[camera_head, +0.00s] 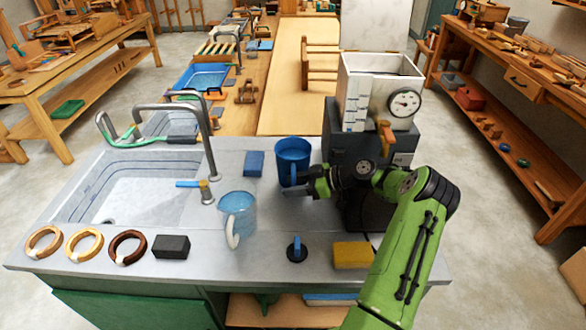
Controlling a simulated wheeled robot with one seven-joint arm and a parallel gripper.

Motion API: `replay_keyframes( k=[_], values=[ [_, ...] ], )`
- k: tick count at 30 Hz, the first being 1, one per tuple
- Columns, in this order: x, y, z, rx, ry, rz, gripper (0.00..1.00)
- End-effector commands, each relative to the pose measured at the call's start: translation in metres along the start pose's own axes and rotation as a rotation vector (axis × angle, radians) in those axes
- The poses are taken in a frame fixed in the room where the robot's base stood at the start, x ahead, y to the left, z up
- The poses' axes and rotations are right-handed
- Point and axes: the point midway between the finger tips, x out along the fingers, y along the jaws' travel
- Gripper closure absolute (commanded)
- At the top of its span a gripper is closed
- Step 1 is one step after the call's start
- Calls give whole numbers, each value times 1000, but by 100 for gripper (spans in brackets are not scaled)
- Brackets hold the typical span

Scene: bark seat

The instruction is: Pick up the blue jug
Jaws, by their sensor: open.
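An opaque blue jug (291,151) stands upright on the grey counter, left of the dark box. My gripper (293,187) comes in from the right, low at the jug's front right side. Its fingers are apart and point left. The near finger lies in front of the jug's lower part, and I cannot tell whether it touches. A second, clear light-blue jug (237,212) with a pale handle stands nearer the front, left of my gripper.
A sink (125,190) with a tall tap (212,140) is at left. A blue block (254,163) sits left of the opaque jug. A dark box (340,150) bearing a white tank with a gauge (404,102) stands close right. A yellow sponge (352,255) and several rings lie along the front.

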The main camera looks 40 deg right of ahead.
Motion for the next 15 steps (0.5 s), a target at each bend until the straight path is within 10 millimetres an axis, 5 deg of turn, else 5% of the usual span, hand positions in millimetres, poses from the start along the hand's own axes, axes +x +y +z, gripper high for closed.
replay_keyframes(
  k=[8, 15],
  values=[
    [6, 0, 2, 3, -1, 2, 55],
    [6, 0, 2, 3, -1, 1, 91]
  ],
)
